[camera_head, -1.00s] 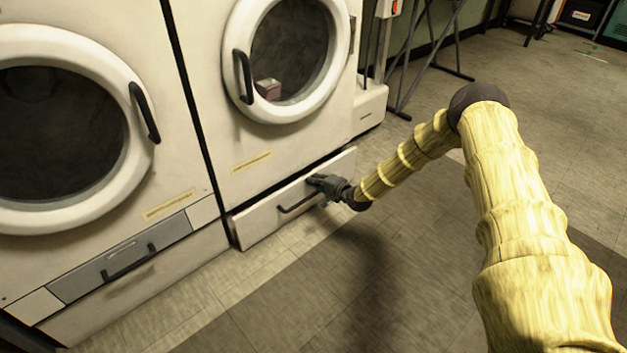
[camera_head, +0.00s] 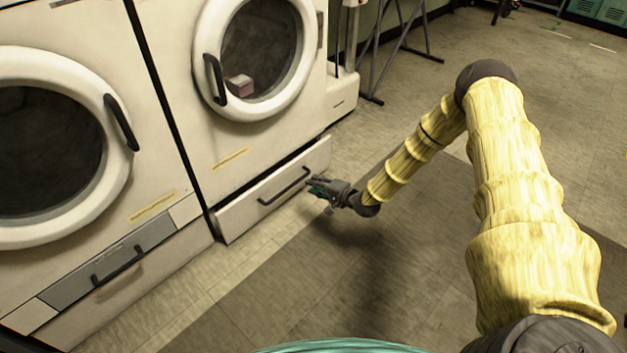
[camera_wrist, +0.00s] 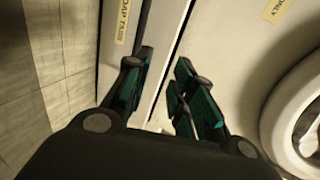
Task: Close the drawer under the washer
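The washer (camera_head: 190,130) is the white front-loader with the round glass door, right of the other machine. Its low white drawer (camera_head: 245,212) has a black bar handle (camera_head: 284,187). The drawer front stands slightly proud of the washer, with a dark gap along its top edge. My gripper (camera_head: 318,187) is just right of the handle, in front of the drawer's right end. In the wrist view, my gripper's (camera_wrist: 163,90) green-padded fingers are apart with nothing between them. I cannot tell whether a fingertip touches the drawer front.
A second white machine (camera_head: 100,200) with a grey panel and black handle stands at left. A pinkish box (camera_head: 240,85) shows behind the washer's glass door. A metal folding rack (camera_head: 405,50) stands beyond the washer.

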